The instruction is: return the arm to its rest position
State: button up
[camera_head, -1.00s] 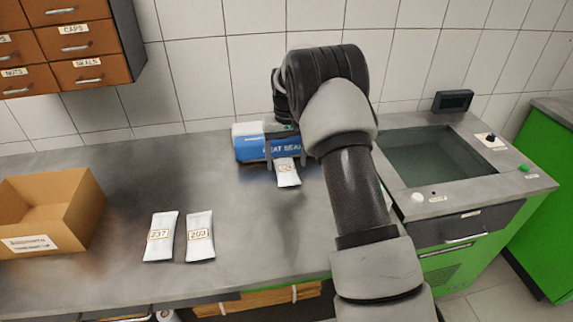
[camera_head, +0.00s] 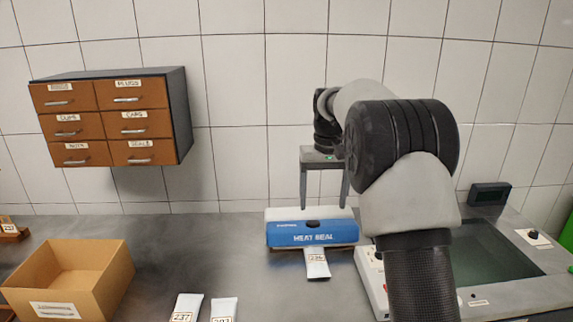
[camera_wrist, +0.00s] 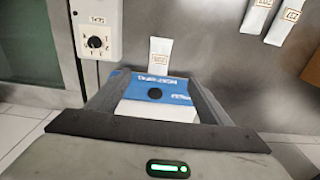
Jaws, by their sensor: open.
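My gripper (camera_head: 324,203) is open and empty, fingers pointing down, at the upper rear of the blue and white heat sealer (camera_head: 300,234). The wrist view shows both fingers (camera_wrist: 158,82) spread, with the sealer (camera_wrist: 160,92) below and between them. A white labelled pouch (camera_head: 316,263) sticks out of the sealer's front and lies on the bench. It also shows in the wrist view (camera_wrist: 160,52), beyond the sealer and clear of the fingers. My bent arm covers the bench to the right of the sealer.
Two white pouches (camera_head: 186,307) (camera_head: 224,309) lie front left, near an open cardboard box (camera_head: 115,270). A drawer cabinet (camera_head: 115,120) hangs on the left wall. A white knob box (camera_head: 371,277) and a glass-topped tank (camera_head: 492,258) stand right. The bench between box and sealer is clear.

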jog(key=s+r+t+p, duration=0.3)
jog(key=s+r, duration=1.2)
jog(key=s, duration=0.3)
jog(key=s+f+t+p, duration=0.2)
jog(key=s+p, duration=0.1)
jog(key=s, duration=1.4)
jog(key=shift+s, duration=0.25)
jog(key=shift+a, duration=0.1)
jog(key=shift+c, duration=0.3)
